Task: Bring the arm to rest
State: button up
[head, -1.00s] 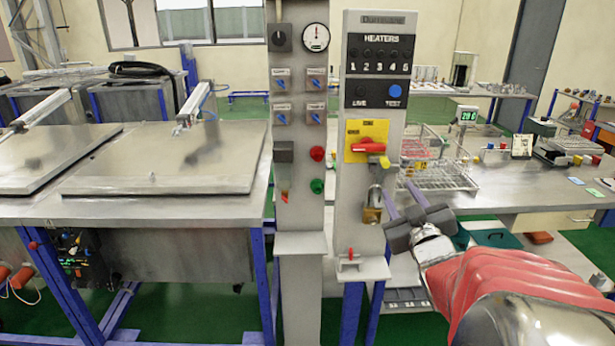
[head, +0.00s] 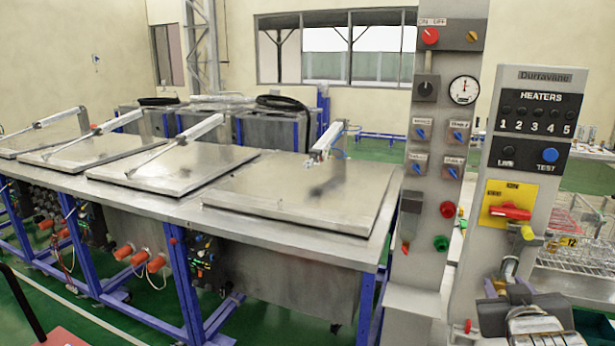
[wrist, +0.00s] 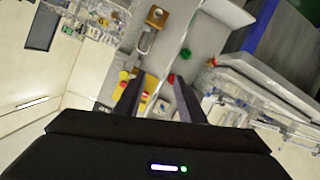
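My gripper (head: 508,287) shows at the lower right of the head view, in front of the lower part of the heater panel (head: 541,115). In the wrist view its two dark fingers (wrist: 157,98) stand apart, with nothing held between them. The panel's yellow plate (head: 508,205) with a red rotary handle (head: 510,211) is above the gripper in the head view. The metal fitting below the handle is partly hidden by my gripper. Whether the gripper touches the panel cannot be told.
A narrower control post (head: 427,190) with a gauge, knobs and buttons stands left of the panel. A long row of steel tanks with flat lids (head: 310,190) and pneumatic cylinders (head: 205,128) fills the left and middle. Green floor (head: 135,295) shows below. A wire rack (head: 575,258) is at the right.

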jog(key=s+a+f+g+y, duration=0.2)
jog(key=s+a, duration=0.3)
jog(key=a, duration=0.3)
jog(key=s+a+f+n+g+y, duration=0.1)
jog(key=s+a+f+g+y, duration=0.1)
jog(key=s+a, duration=0.3)
jog(key=s+a+f+g+y, duration=0.2)
jog(key=s+a, duration=0.3)
jog(key=a, duration=0.6)
jog(key=shift+a+f+g, duration=0.15)
jog(key=shift+f+g, duration=0.35)
jog(key=shift+g, duration=0.3)
jog(key=shift+s, duration=0.1)
jog(key=shift+c, duration=0.5)
dwell(0.4)
